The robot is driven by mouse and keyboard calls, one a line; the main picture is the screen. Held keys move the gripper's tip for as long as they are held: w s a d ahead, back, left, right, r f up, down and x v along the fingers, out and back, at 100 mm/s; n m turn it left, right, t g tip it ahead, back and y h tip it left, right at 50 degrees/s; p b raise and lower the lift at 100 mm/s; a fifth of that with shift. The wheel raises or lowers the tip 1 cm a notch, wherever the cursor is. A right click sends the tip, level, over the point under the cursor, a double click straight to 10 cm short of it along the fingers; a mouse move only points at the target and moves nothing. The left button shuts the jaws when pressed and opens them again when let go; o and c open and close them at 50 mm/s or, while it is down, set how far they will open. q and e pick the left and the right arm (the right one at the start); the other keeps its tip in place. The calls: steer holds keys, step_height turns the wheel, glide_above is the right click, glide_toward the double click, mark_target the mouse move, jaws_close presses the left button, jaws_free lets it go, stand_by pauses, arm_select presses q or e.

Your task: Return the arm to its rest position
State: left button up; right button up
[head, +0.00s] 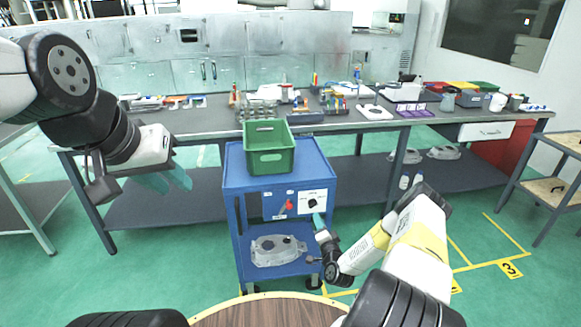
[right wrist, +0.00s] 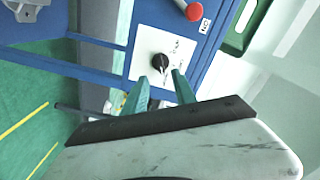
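My right gripper (head: 319,220) is low in front of the blue cart (head: 232,180), close to a white panel (head: 304,203) on the cart's side. In the right wrist view the two teal fingers of my right gripper (right wrist: 159,88) are apart with nothing between them. A black rotary knob (right wrist: 160,63) on the white panel shows just beyond the fingertips; I cannot tell the exact gap. My left gripper (head: 168,180) hangs at the left in front of the workbench, its teal fingers apart and empty.
A green crate (head: 270,164) stands on the cart's top, and a grey casting (head: 278,250) lies on its lower shelf. A red knob (right wrist: 194,12) sits beside the panel. The long workbench (head: 215,124) behind carries tools and bins. A round wooden surface (head: 265,312) is at the front.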

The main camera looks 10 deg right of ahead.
steer(key=w+a+r+n+g+y, duration=0.1)
steer(key=w+r+n+g, duration=0.2)
steer(key=r, duration=0.5)
steer(key=w+a+r+n+g+y, duration=0.1)
steer(key=w+r+n+g+y, duration=0.15)
steer(key=r+n, duration=0.45)
step_height(320, 180, up, 12)
steer(key=s+g+h, duration=0.1)
steer(key=s+h, duration=0.1)
steer(key=s+a+r+n+g+h, duration=0.1)
steer(key=s+a+r+g, duration=0.2)
steer(key=s+r, duration=1.65)
steer(key=s+a+n+g+y, duration=0.1)
steer(key=s+a+g, duration=0.1)
steer(key=s, duration=1.8)
steer(key=shift+a+r, duration=0.4)
steer(key=shift+a, duration=0.15)
steer(key=shift+w, duration=0.1)
